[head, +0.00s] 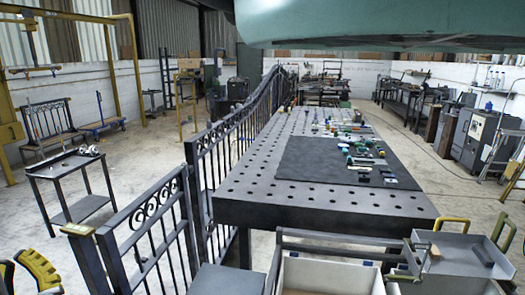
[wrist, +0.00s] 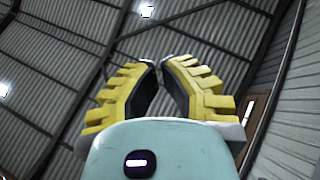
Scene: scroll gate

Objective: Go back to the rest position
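My gripper (wrist: 160,64) has yellow ribbed fingers with dark inner pads. In the wrist view the fingers stand apart with a gap between their tips, and nothing is between them. In the head view part of my gripper (head: 24,272) shows at the lower left corner, in front of the near end of the black scroll gate (head: 160,228). The gate runs from the lower left back along the left side of the perforated table (head: 300,200).
A dark mat (head: 330,165) with several small coloured parts lies on the table. Drawers (head: 330,277) and an open grey tray (head: 455,258) stand at the front right. A small black cart (head: 70,175) stands left of the gate. The concrete floor (head: 130,145) beyond it is mostly clear.

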